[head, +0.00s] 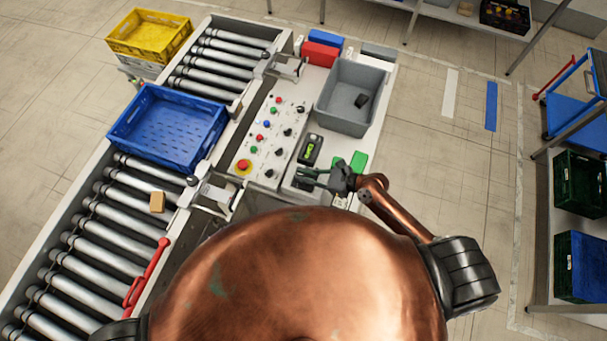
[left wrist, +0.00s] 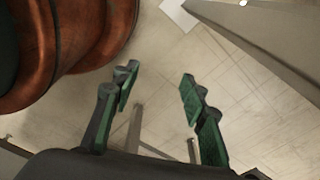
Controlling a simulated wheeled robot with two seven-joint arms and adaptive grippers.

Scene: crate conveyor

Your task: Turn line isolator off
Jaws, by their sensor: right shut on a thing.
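The control panel (head: 258,160) stands beside the roller conveyor in the head view, with coloured buttons, black knobs and a red emergency stop on a yellow base (head: 243,166). I cannot tell by a label which control is the line isolator. My right gripper (head: 303,180) is at the panel's near right corner, with its fingers pointing left. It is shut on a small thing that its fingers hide. My left gripper (left wrist: 158,75) is open and empty above the floor in the left wrist view. It does not show in the head view.
A blue crate (head: 168,127) sits on the rollers, with a small tan box (head: 157,202) nearer me. A red lever (head: 147,272) is at the conveyor's near side. A handheld device (head: 311,150), a green block (head: 358,161) and a grey bin (head: 350,97) are close to my right gripper.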

